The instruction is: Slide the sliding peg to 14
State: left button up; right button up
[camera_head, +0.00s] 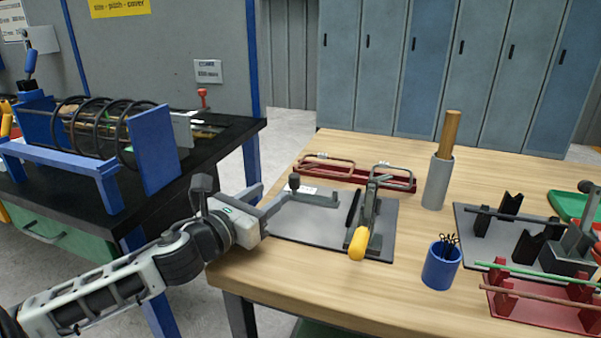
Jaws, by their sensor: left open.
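A grey plate (290,232) lies on the wooden table and bears a bending tool. A small upright peg with a dark knob (294,183), which looks like the sliding peg, stands at the left end of a grey bar (320,197) on the plate. The numbers on its scale are too small to read. A lever with a yellow handle (358,243) stands at the plate's right part. My left gripper (268,199) is open at the plate's left edge, just left of the knob. It appears empty, and I cannot tell whether a finger touches the peg. My right gripper is not in view.
A red rack with metal frames (335,172) lies behind the plate. A grey tube with a wooden rod (438,180) and a blue cup (441,265) stand to its right. A red rack with bars (535,304) is at front right. A black bench with a rebar cage (95,130) is left.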

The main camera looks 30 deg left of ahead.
aim_at(298, 174)
pick_arm(q)
jog(key=w, duration=1.1)
jog(key=shift+w+d+p, duration=0.15)
jog(key=shift+w+p, duration=0.1)
jog(key=shift+p, duration=0.1)
jog(key=shift+c, duration=0.4)
